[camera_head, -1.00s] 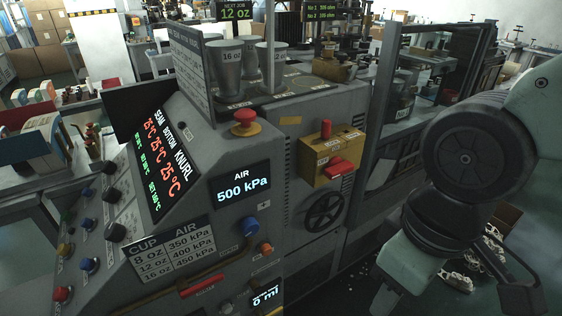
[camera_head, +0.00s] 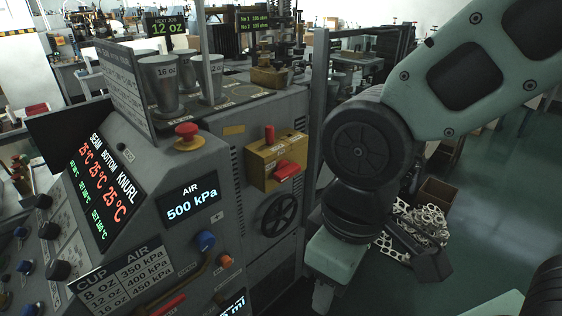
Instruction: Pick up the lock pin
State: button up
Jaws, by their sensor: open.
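A yellow box (camera_head: 262,163) is fixed to the grey machine's side. A red upright pin (camera_head: 269,134) stands on its top, and a red handle (camera_head: 287,170) sticks out of its front. The pin may be the lock pin; its label is too small to read. My arm hangs right of the box, with its lower link pointing down, apart from the box.
Open floor lies beyond.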

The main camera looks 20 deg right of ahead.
aim_at(269, 129)
jog(key=l+u, duration=0.2)
jog(key=u, duration=0.25)
jog(key=l+u, duration=0.25)
jog(key=u, duration=0.25)
jog(key=l+u, duration=0.2)
jog(key=u, duration=0.25)
